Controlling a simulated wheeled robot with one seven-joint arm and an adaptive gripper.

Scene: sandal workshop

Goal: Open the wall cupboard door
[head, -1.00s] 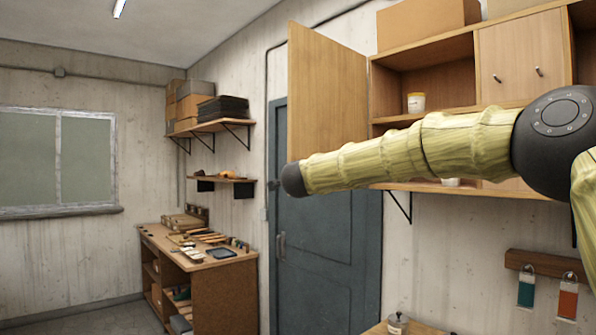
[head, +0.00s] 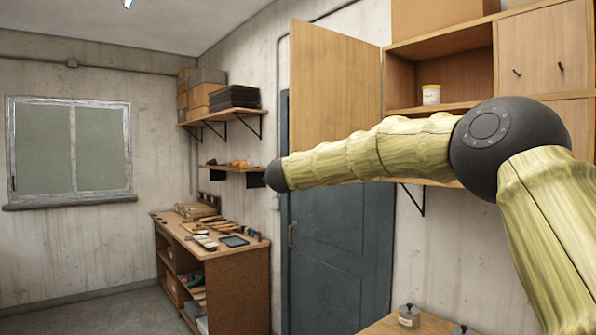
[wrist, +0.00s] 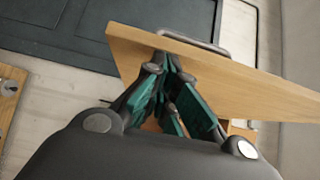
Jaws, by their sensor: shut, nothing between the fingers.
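The wall cupboard door (head: 333,88) stands swung wide open at the left end of the cupboard (head: 440,108) in the head view, with the left compartment exposed. In the wrist view the door (wrist: 235,82) is a tilted wooden panel, and its grey bar handle (wrist: 192,40) sticks out past its upper edge, on the side facing away from me. My gripper (wrist: 166,66) is shut and empty, its green-padded fingers in front of the panel's near face, close to the upper edge. I cannot tell whether they touch it. My gripper is not visible in the head view.
A white jar (head: 431,95) stands on the cupboard shelf. A blue-grey room door (head: 340,250) is behind my arm. A workbench (head: 235,285) with tools stands at the left, below wall shelves (head: 222,118). Small lidded containers (head: 409,316) sit on a table below.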

